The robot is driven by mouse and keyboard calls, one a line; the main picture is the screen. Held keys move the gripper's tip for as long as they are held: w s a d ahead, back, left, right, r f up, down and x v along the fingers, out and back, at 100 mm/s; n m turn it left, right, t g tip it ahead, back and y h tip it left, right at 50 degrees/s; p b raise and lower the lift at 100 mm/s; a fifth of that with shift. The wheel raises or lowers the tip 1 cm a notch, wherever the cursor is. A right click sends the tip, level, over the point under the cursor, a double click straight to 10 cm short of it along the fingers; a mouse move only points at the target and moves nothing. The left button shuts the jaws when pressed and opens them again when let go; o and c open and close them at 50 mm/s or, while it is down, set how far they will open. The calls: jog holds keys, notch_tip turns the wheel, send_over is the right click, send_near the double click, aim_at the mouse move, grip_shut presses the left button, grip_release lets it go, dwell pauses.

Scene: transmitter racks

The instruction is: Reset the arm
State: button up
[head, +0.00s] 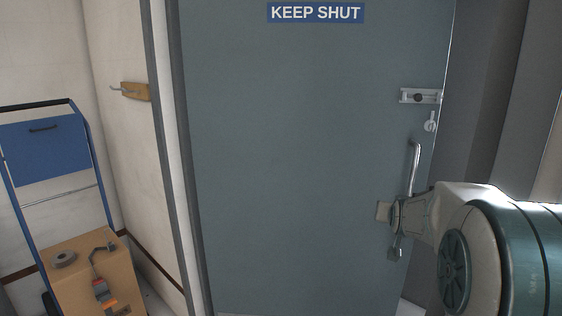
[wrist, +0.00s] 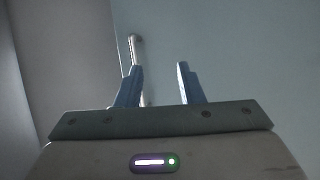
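My gripper (head: 384,211) is in front of the right side of a grey-blue door (head: 290,150), close to its upright metal handle (head: 414,165). In the wrist view my gripper (wrist: 159,72) has its two blue fingers apart, with nothing visible between them. The handle (wrist: 135,50) shows there behind the left finger, and part of it is hidden. I cannot tell whether the finger touches it. My arm comes in from the right and covers the door's lower right edge.
A slide bolt (head: 418,97) and a small light-coloured fitting (head: 430,122) are above the handle. A "KEEP SHUT" sign (head: 316,13) is on the door. At left, a blue-framed trolley (head: 45,150) carries a cardboard box (head: 85,265) with tape and tools on top. A wall hook (head: 133,91) sticks out.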

jog(key=s+a+n+g+y+p, duration=0.1)
jog(key=s+a, duration=0.4)
jog(key=s, duration=0.6)
jog(key=s+a+f+n+g+y+p, duration=0.1)
jog(key=s+a+g+p, duration=0.2)
jog(key=s, duration=0.8)
jog(key=s+a+n+g+y+p, duration=0.1)
jog(key=s+a+g, duration=0.4)
jog(key=s, duration=0.5)
jog(key=shift+s+a+f+n+p, duration=0.4)
jog(key=shift+a+p, duration=0.25)
jog(key=shift+a, duration=0.35)
